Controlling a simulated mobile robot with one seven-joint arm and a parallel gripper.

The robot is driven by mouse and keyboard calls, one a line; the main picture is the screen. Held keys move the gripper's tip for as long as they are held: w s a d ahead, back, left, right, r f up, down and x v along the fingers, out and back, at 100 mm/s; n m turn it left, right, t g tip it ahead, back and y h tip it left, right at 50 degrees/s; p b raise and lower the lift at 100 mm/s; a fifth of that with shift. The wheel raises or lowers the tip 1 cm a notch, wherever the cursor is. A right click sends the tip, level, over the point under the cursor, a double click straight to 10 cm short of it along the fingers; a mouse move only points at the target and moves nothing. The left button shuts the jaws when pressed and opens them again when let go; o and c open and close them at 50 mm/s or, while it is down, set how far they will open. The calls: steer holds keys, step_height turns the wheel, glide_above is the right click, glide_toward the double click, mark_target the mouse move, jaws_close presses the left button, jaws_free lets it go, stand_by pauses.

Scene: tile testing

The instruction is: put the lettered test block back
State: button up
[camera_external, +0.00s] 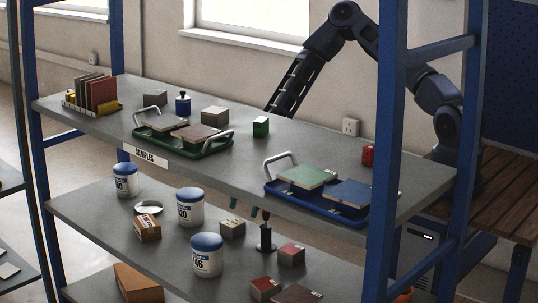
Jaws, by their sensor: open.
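My arm comes over from the right and goes down behind the upper shelf (330,165). Two small tips, apparently my gripper (244,207), show below that shelf's front edge, apart and with nothing visible between them. They hang above a grey-brown block (232,229) on the lower shelf (95,215). Red-topped blocks (292,254) stand to its right. On the upper shelf are a green block (261,127), grey blocks (215,116) and a small red block (367,155). Letters are too small to read, so I cannot tell which is the lettered test block.
A green tray (205,153) and a blue tray (335,217) hold tiles on the upper shelf. White jars with blue lids (207,258), a black stand (265,240) and a brown box (147,229) crowd the lower shelf. Blue posts (384,170) frame the rack.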

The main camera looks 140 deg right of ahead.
steer(key=s, duration=0.8)
steer(key=shift+s, duration=0.15)
